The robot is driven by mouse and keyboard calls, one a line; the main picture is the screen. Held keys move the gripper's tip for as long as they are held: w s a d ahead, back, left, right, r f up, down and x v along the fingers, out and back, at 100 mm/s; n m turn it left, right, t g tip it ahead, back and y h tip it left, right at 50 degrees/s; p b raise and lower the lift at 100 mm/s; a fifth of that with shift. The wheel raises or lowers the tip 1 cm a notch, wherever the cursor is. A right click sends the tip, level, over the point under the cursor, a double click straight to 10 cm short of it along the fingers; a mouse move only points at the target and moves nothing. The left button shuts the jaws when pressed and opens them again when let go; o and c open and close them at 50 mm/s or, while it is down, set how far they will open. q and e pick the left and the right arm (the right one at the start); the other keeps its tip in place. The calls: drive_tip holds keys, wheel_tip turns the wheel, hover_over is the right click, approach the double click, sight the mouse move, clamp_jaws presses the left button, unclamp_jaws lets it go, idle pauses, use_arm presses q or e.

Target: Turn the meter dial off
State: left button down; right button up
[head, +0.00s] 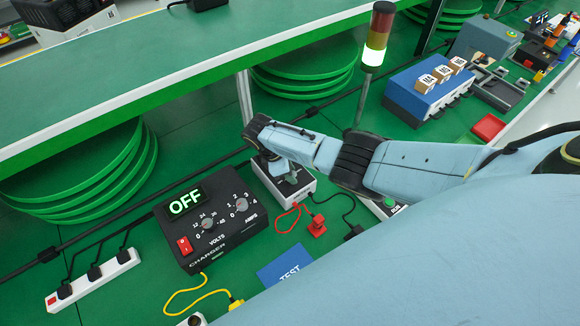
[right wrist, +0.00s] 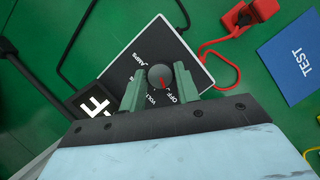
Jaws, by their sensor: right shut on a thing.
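The meter (head: 300,196) is a box with a black face and white sides, on the green bench. It also shows in the right wrist view (right wrist: 146,42). Its round grey dial (right wrist: 157,76) has a red pointer mark directed roughly at the printed OFF label. My right gripper (right wrist: 159,84) is shut on the dial, one green finger on each side. In the head view my right gripper (head: 288,174) hides the dial. The meter's display (right wrist: 94,102) shows a large white F; the rest is partly covered by my gripper. My left gripper is out of view.
A black charger (head: 212,222) with an OFF display stands left of the meter. A red plug (head: 317,226) and a blue TEST card (head: 285,266) lie near it. A light tower (head: 375,50) stands behind my arm. A power strip (head: 92,280) lies at the left.

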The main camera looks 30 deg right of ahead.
drive_tip(key=shift+n+t+p, duration=0.3)
drive_tip(key=shift+n+p, duration=0.05)
drive_tip(key=shift+n, duration=0.25)
drive_tip(key=shift+a, duration=0.1)
drive_tip(key=o, duration=1)
drive_tip(key=shift+c, duration=0.2)
drive_tip(key=shift+w+a+r+p, duration=0.15)
drive_tip(key=shift+r+p, duration=0.15)
drive_tip(key=shift+r, duration=0.25)
drive_tip(key=p+v, duration=0.2)
drive_tip(key=v, duration=1)
